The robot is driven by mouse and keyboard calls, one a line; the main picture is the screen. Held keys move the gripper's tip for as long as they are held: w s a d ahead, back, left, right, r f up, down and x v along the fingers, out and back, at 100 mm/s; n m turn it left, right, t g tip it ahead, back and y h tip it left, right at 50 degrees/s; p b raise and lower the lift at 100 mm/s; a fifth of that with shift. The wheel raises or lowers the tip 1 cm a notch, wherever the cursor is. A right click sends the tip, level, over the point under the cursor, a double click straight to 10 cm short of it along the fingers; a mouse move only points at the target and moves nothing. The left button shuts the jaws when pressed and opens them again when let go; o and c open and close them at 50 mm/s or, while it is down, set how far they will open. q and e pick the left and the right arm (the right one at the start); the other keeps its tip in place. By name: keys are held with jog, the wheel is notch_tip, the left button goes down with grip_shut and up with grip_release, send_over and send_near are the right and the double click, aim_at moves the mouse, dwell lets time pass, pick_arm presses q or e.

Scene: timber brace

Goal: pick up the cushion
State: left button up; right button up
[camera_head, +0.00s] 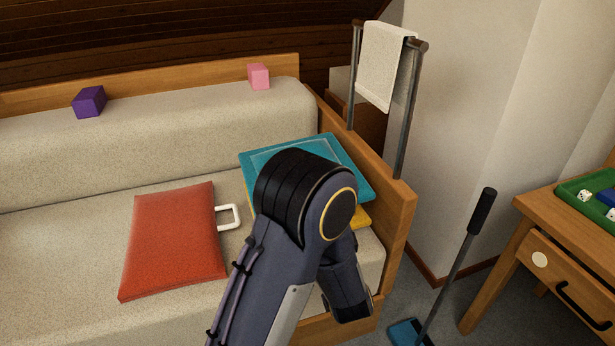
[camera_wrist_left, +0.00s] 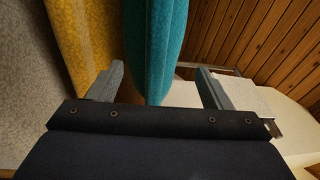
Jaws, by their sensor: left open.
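A teal cushion (camera_head: 335,155) lies on top of a yellow cushion (camera_head: 362,216) at the right end of the sofa. A red cushion (camera_head: 172,245) with a white loop handle (camera_head: 229,217) lies flat on the seat to their left. My left arm covers part of the teal and yellow cushions in the head view, and its gripper is hidden there. In the left wrist view my left gripper (camera_wrist_left: 160,68) is open, with the edge of the teal cushion (camera_wrist_left: 150,40) between its fingers. The yellow cushion (camera_wrist_left: 85,40) lies beside the left finger. My right gripper is not in view.
The sofa's wooden end panel (camera_head: 395,215) stands close to the stacked cushions. A rack with a white towel (camera_head: 385,65) rises behind it. A purple cube (camera_head: 89,102) and a pink cube (camera_head: 259,77) sit on the backrest. A wooden table (camera_head: 545,210) stands at right.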

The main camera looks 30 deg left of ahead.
pick_arm(q)
jog(key=x, duration=0.2)
jog(key=b+x, duration=0.1)
jog(key=x, duration=0.1)
jog(key=shift+w+f, duration=0.15)
jog(key=shift+f, duration=0.15)
jog(key=shift+w+a+r, duration=0.2)
jog(key=shift+w, duration=0.25)
jog(key=c, duration=0.9)
